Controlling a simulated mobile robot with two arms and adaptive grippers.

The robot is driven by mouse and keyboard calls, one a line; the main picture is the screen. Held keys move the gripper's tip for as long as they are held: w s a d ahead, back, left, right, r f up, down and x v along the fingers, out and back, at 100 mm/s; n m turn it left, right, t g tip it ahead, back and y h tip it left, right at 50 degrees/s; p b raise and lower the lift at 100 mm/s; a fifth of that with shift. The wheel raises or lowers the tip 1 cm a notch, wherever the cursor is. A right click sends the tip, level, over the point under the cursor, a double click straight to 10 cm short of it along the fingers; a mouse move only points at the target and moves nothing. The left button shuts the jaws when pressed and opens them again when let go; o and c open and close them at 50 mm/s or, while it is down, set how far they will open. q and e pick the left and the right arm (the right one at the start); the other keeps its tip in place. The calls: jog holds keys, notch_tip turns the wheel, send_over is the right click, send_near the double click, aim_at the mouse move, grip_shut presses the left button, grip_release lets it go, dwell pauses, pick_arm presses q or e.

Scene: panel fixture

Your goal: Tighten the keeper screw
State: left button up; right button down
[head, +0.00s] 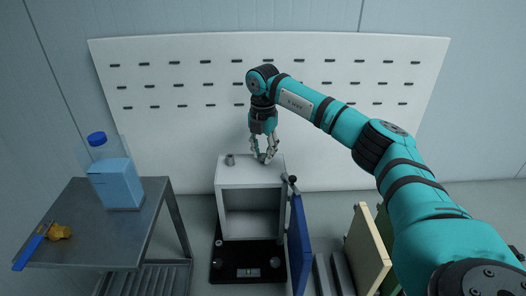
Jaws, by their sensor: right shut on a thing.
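My right gripper (265,156) points down at the top of a light grey open-fronted box (221,205), near its back right part. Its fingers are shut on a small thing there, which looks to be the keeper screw. The fingers mostly hide it, and I cannot tell how far in it sits. A short grey cylinder (229,160) stands upright on the left part of the box top, apart from the gripper. The box's blue door (299,245) hangs open at the right, with a dark knob (293,180) near its top. My left gripper is out of view.
The box stands on a black base (247,285). At the left, a grey metal table (95,255) holds a blue-capped jug (115,180), a yellow item (59,232) and a blue strip (34,248). A cream panel (366,250) stands at the right. A slotted white board (180,75) is behind.

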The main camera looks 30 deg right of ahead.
aim_at(263, 155)
jog(key=c, duration=1.1)
grip_release()
notch_tip(263, 155, up, 12)
jog(key=shift+r, duration=0.1)
